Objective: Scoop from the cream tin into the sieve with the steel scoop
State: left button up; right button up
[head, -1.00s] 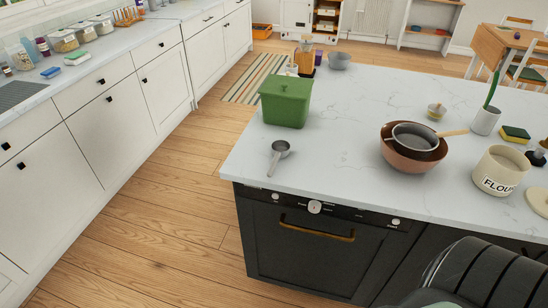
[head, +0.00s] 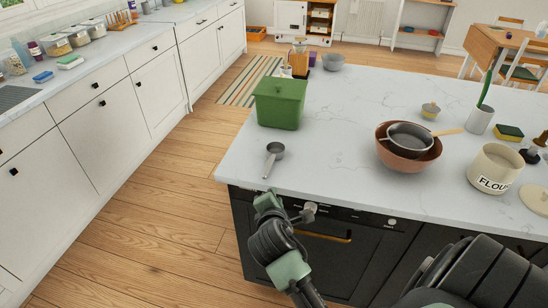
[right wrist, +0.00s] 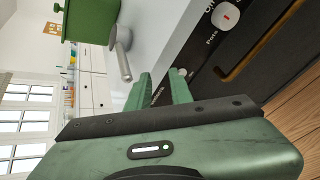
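The steel scoop (head: 275,152) lies on the white counter near its front left edge, handle toward that edge. It also shows in the right wrist view (right wrist: 122,55), beyond the fingers. The cream tin (head: 492,170), marked FLOUR, stands open at the counter's right; its contents are hard to make out. The sieve (head: 410,137) rests in a copper-coloured bowl (head: 408,160), its wooden handle pointing right. My right gripper (head: 270,203) is just in front of the counter edge, near the scoop handle. In the right wrist view its fingers (right wrist: 160,88) are apart and empty. My left gripper is not seen.
A green lidded box (head: 279,105) stands behind the scoop. A round cream lid (head: 535,199) lies beside the tin. A sponge (head: 509,132) and a white pot (head: 479,120) stand behind it. The oven front (head: 330,245) is below the counter edge. The counter's middle is clear.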

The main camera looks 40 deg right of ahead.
aim_at(268, 169)
jog(key=w+d+n, duration=0.1)
jog(key=w, duration=0.2)
jog(key=w+d+n+h, duration=0.1)
jog(key=w+d+n, duration=0.1)
jog(key=w, duration=0.2)
jog(key=w+d+r+n+t+p, duration=0.1)
jog(key=w+d, duration=0.1)
jog(key=w, duration=0.1)
jog(key=shift+w+r+h, duration=0.1)
jog(key=shift+w+h, duration=0.05)
jog(key=shift+h, duration=0.15)
grip_shut()
dwell(1.1)
